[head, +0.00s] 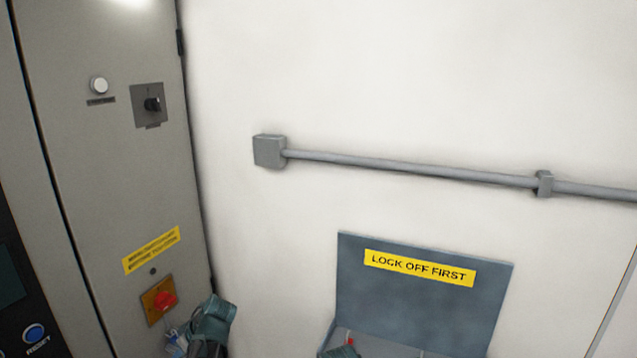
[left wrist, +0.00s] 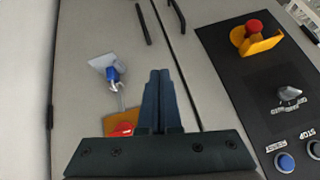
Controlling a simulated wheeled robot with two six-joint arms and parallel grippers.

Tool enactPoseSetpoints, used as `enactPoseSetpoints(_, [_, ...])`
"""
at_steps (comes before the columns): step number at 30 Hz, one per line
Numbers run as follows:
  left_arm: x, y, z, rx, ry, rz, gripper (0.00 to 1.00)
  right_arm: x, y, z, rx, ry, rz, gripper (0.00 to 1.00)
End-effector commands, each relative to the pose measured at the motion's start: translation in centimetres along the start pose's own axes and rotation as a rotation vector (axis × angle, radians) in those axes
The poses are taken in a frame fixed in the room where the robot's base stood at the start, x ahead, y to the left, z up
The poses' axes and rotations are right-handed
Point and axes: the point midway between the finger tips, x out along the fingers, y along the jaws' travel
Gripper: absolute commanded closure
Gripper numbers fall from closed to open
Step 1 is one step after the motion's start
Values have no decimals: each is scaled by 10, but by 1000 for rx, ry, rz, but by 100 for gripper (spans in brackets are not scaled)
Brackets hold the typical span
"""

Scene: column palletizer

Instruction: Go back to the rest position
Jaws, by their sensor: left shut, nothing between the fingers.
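My left gripper (head: 208,322) is low in the head view, beside the grey cabinet's red rotary switch (head: 165,300) on its yellow plate. In the left wrist view my left gripper's fingers (left wrist: 160,78) are together with nothing between them. A blue padlock (left wrist: 112,75) with a pale tag (left wrist: 101,62) hangs by the red switch (left wrist: 122,128), apart from the fingers in the picture. In the head view the padlock and tag (head: 176,343) show just left of my gripper. The gripper partly hides the switch's plate in the wrist view.
An open grey box with a "LOCK OFF FIRST" label (head: 420,268) is on the wall at bottom right; something red shows inside. A grey conduit (head: 410,168) crosses the white wall above. A dark control panel (left wrist: 275,95) with an emergency stop (left wrist: 254,30) stands beside the cabinet.

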Motion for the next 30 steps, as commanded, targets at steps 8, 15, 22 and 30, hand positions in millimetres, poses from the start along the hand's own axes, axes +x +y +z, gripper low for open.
enactPoseSetpoints(8, [2,17,54,155,-56,48,100,27,-2,-2,-1,1,1,0])
enactPoseSetpoints(15, [0,36,135,407,-138,131,100,64,-6,-4,-3,1,1,0])
enactPoseSetpoints(22, [-3,49,269,844,-249,293,100,126,-11,-9,-5,2,2,0])
enactPoseSetpoints(30, [-17,42,378,1268,-329,474,100,168,-15,-11,-7,3,3,0])
